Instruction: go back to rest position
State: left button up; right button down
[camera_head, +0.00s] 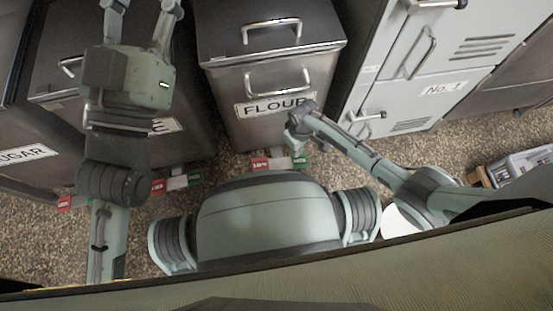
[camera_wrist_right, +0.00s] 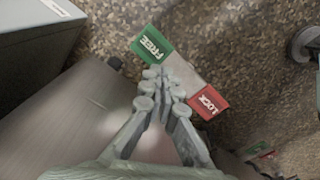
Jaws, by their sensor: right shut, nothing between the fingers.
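My right gripper (camera_head: 296,144) is small in the head view, low in front of the bin labelled FLOUR (camera_head: 240,118). In the right wrist view its fingers (camera_wrist_right: 158,74) are together and hold nothing. The tips overlap the edge of a pedal (camera_wrist_right: 178,72) with a green FREE end and a red LOCK end; I cannot tell whether they touch. My left gripper (camera_head: 140,10) points up at the top left of the head view, above a dark bin. Its fingers leave the top edge, so its tips are hidden.
The SUGAR bin (camera_head: 22,155) stands at far left. A grey cabinet marked No. 1 (camera_head: 400,100) stands at right. A grey crate (camera_head: 525,162) is on the speckled floor (camera_head: 440,148) at far right. Red and green pedals (camera_head: 185,180) stick out below the bins.

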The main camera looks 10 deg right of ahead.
pick_arm(q)
jog(key=shift+a+r, duration=0.1)
jog(key=shift+r, duration=0.45)
pick_arm(e)
jog(key=shift+r, duration=0.3)
